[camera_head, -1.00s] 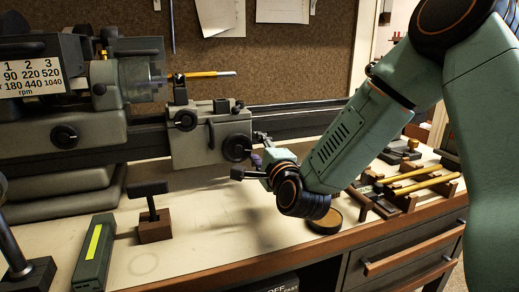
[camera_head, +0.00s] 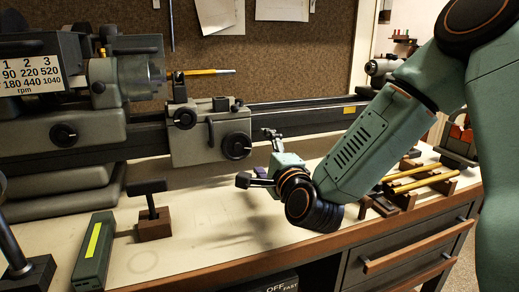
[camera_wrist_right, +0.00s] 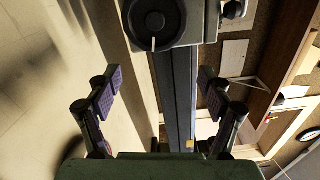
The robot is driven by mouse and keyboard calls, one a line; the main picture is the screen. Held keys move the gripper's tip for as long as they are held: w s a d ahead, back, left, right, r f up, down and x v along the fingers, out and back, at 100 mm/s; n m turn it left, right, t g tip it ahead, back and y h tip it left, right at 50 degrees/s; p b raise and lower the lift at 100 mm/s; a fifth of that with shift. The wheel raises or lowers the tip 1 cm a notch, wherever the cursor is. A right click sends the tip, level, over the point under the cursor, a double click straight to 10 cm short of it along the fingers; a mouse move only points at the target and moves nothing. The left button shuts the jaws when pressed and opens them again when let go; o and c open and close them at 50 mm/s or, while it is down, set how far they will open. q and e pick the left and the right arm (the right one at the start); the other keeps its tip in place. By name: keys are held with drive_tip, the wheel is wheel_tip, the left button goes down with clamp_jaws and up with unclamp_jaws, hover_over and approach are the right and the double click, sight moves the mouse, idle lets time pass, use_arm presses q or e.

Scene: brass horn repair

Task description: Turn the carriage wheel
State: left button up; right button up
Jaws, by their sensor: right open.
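The carriage wheel (camera_head: 236,146) is a black round handwheel on the front of the grey lathe carriage (camera_head: 190,147). In the right wrist view the wheel (camera_wrist_right: 154,22) shows at the top, with a pale handle or mark at its lower rim. My right gripper (camera_head: 259,157) is open and empty, to the right of the wheel and apart from it. In the right wrist view my gripper (camera_wrist_right: 160,82) has its two purple-padded fingers spread wide, with the wheel beyond them. My left gripper is not in view.
A smaller black knob (camera_head: 185,118) and a lever (camera_head: 211,134) are on the carriage. A brown block with a black T-handle (camera_head: 154,226) and a green box (camera_head: 95,250) stand on the bench at front left. Wooden racks with brass rods (camera_head: 420,180) are at right.

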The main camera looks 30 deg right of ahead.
drive_tip(key=shift+v, duration=1.95)
drive_tip(key=shift+o, duration=1.4)
drive_tip(key=n+p, duration=0.2)
drive_tip(key=n, duration=0.1)
drive_tip(key=n+p, duration=0.2)
drive_tip(key=r+n+p, duration=0.1)
drive_tip(key=n, duration=0.2)
drive_tip(key=shift+w+n+g+h+p, duration=0.3)
drive_tip(key=shift+w+h+p, duration=0.1)
drive_tip(key=n+p, duration=0.7)
drive_tip(key=n, duration=0.8)
approach(237, 146)
drive_tip(key=shift+y, duration=0.4)
drive_tip(key=shift+d+x, duration=0.1)
drive_tip(key=shift+x, duration=1.95)
drive_tip(key=shift+d+x, duration=0.15)
drive_tip(key=shift+x, duration=1.85)
drive_tip(key=shift+c, duration=0.4)
